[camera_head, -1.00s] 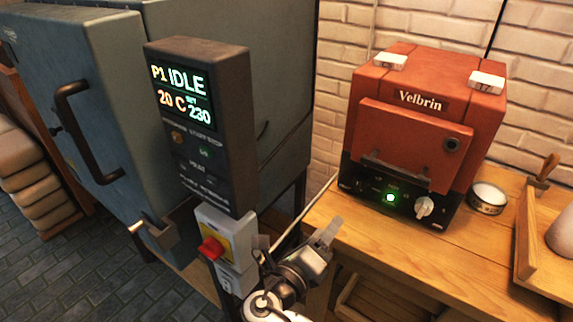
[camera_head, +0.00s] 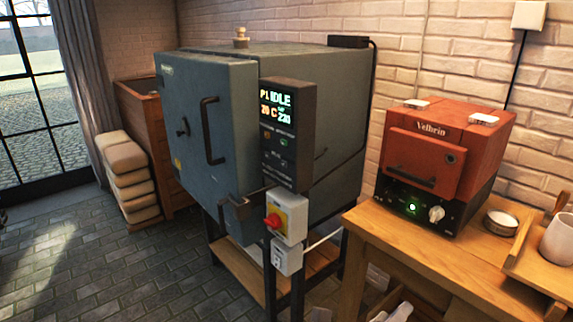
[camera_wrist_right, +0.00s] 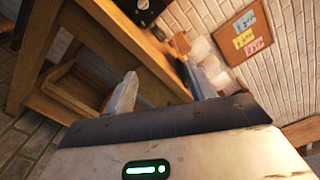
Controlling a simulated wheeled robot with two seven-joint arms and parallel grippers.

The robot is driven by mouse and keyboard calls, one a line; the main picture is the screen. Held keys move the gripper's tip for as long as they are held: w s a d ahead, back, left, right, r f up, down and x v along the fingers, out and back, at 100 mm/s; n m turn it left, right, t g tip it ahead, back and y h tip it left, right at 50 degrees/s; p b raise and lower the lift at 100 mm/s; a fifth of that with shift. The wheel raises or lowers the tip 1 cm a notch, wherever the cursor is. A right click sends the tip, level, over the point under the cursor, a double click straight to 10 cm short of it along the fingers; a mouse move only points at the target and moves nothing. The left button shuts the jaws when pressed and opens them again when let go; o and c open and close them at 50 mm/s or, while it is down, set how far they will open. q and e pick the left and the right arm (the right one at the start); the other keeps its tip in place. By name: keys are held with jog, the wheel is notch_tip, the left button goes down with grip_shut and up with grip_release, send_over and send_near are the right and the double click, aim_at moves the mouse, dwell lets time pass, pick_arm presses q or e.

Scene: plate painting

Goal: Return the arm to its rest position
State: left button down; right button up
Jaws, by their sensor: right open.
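My right gripper (camera_wrist_right: 160,78) shows in the right wrist view with its two pale fingers spread apart. Nothing is between them. It is clear of the wooden bench (camera_wrist_right: 105,28), which lies beyond the fingers. In the head view only pale parts show low at the bottom edge, by the bench front, and I cannot make out the fingers clearly there. My left gripper is in neither view. The big grey-blue kiln (camera_head: 215,110) has its door shut, and its control box (camera_head: 286,150) reads P1 IDLE, 20 C.
A yellow box with a red switch (camera_head: 273,221) hangs below the control box. A red Velbrin oven (camera_head: 430,160) with a lit green light stands on the bench, beside a small round tin (camera_head: 500,222). Stacked sacks (camera_head: 130,180) stand at left. The tiled floor (camera_head: 120,265) is open.

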jog(key=d+r+n+t+h, duration=0.3)
jog(key=d+n+t, duration=0.15)
jog(key=d, duration=1.55)
notch_tip(320, 180, down, 9)
jog(key=s+m+g+y, duration=0.1)
jog(key=m+g+y, duration=0.2)
jog(key=m+y, duration=0.25)
jog(key=s+a+f+m+g+y, duration=0.2)
jog(key=s+a+f+m+y, duration=0.3)
jog(key=m, duration=0.4)
jog(key=s+a+f+m+g+y, duration=0.2)
jog(key=s+f+m+y, duration=0.25)
jog(key=f+m, duration=0.4)
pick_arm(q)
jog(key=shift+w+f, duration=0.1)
pick_arm(e)
jog(key=s+a+r+m+y, duration=0.1)
jog(key=a+r+m+y, duration=0.1)
jog(key=a+m, duration=0.5)
jog(key=s+a+r+m+y, duration=0.1)
jog(key=s+a+m+y, duration=0.1)
jog(key=a+m, duration=0.6)
jog(key=shift+s+a+r+m+t, duration=0.2)
jog(key=shift+r+m+t, duration=0.25)
jog(key=shift+m, duration=0.7)
